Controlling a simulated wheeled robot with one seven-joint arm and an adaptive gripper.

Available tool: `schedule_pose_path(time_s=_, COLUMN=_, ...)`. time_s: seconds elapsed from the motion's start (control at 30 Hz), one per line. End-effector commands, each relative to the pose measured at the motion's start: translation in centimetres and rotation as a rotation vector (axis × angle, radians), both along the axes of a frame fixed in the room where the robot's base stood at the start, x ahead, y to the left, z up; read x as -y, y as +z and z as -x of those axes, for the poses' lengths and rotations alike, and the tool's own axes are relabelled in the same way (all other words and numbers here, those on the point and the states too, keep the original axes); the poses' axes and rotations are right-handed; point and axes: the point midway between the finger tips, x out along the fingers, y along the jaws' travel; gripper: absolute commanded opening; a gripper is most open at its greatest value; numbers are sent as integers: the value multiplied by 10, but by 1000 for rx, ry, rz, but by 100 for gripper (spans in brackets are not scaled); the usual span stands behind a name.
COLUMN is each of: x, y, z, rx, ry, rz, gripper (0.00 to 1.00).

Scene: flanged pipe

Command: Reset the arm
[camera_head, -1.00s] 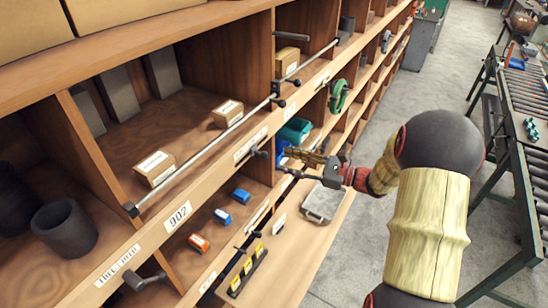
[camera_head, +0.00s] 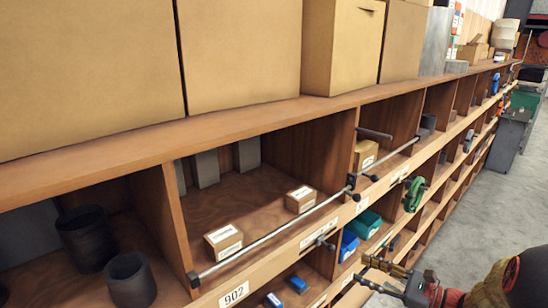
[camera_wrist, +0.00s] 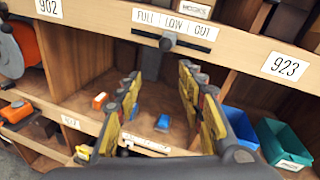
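My gripper (camera_head: 362,271) shows at the bottom right of the head view, in front of the wooden shelf, with my arm behind it. In the wrist view my gripper (camera_wrist: 160,74) has its two yellow-and-grey fingers spread apart, with nothing between them. Through the gap I see a shelf compartment with a small blue box (camera_wrist: 163,122) and an orange box (camera_wrist: 99,100). The rest of my arm is mostly cut off by the picture's edge.
The wooden shelf (camera_head: 120,160) fills most of the head view. A metal rail (camera_head: 285,235) runs along its front. Blue (camera_head: 348,244) and teal (camera_head: 366,224) bins sit near my gripper. Large cardboard boxes (camera_head: 240,50) stand on top. Open floor (camera_head: 480,215) lies to the right.

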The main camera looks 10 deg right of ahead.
Motion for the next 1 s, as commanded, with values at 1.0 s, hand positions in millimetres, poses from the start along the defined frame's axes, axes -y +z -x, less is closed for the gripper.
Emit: schedule_pose_path(time_s=1.0, x=-83, y=-153, z=244, rx=462, ry=1217, rz=1915, gripper=39)
